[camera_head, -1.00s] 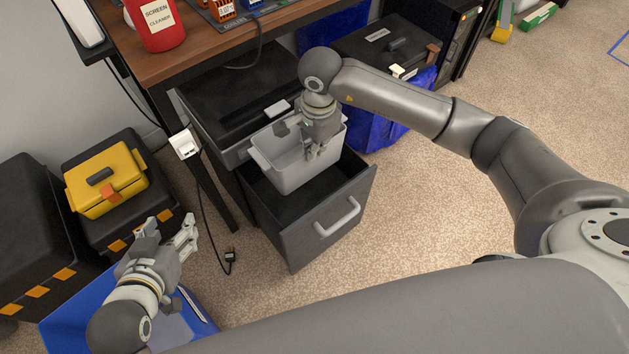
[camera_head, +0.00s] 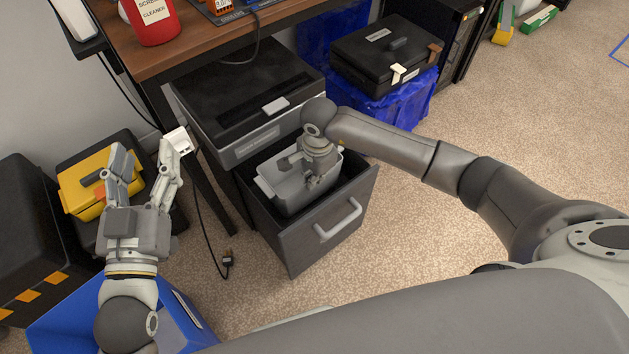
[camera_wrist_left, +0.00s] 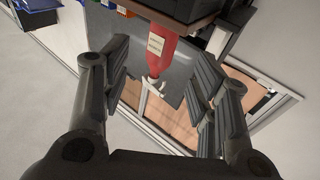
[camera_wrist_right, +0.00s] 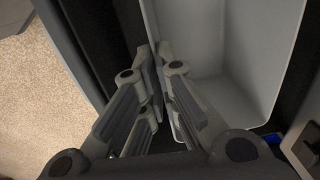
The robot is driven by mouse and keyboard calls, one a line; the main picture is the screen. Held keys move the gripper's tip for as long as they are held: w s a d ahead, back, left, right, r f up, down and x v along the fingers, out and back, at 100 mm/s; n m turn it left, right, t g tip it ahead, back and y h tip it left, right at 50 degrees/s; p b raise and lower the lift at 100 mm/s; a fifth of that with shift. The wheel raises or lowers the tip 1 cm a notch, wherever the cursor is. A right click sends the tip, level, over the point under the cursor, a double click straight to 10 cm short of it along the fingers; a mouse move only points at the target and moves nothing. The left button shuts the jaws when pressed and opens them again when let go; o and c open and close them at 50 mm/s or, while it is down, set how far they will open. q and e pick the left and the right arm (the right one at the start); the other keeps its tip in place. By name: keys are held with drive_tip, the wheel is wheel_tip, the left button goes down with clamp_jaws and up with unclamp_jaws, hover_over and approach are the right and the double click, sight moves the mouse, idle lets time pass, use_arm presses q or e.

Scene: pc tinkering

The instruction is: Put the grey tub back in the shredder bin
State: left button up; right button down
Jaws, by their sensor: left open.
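The grey tub (camera_head: 286,194) sits inside the open shredder bin (camera_head: 309,247), its upper part showing within the bin's walls. I cannot tell whether its base touches the bin floor. My right gripper (camera_head: 318,179) is shut on the tub's wall; in the right wrist view (camera_wrist_right: 160,62) the fingers stand close together on that wall, and the tub's pale interior (camera_wrist_right: 225,60) shows beside them. My left gripper (camera_head: 146,160) is open and empty, raised in front of the yellow case, its fingers apart in the left wrist view (camera_wrist_left: 155,85).
The shredder body (camera_head: 250,100) stands behind the bin, under the wooden desk (camera_head: 200,45). A yellow case (camera_head: 80,190) lies behind my left gripper. A blue box (camera_head: 70,318) is at the lower left. A black case (camera_head: 385,55) stands behind my right arm. Carpet right of the bin is clear.

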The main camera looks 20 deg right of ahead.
drive_tip(key=shift+f, duration=0.8)
use_arm(q)
drive_tip(key=r, duration=0.1)
drive_tip(key=t, duration=0.1)
drive_tip(key=r, duration=0.1)
drive_tip(key=shift+s+d+r+t, duration=0.1)
drive_tip(key=shift+s+r+t, duration=0.2)
drive_tip(key=shift+t, duration=0.1)
use_arm(e)
drive_tip(key=shift+f, duration=0.1)
drive_tip(key=shift+f+b, duration=0.15)
drive_tip(key=shift+b, duration=0.15)
drive_tip(key=c, duration=1.6)
unclamp_jaws()
drive_tip(key=shift+c, duration=0.2)
use_arm(q)
drive_tip(key=shift+r+h, duration=0.35)
drive_tip(key=shift+h, duration=0.05)
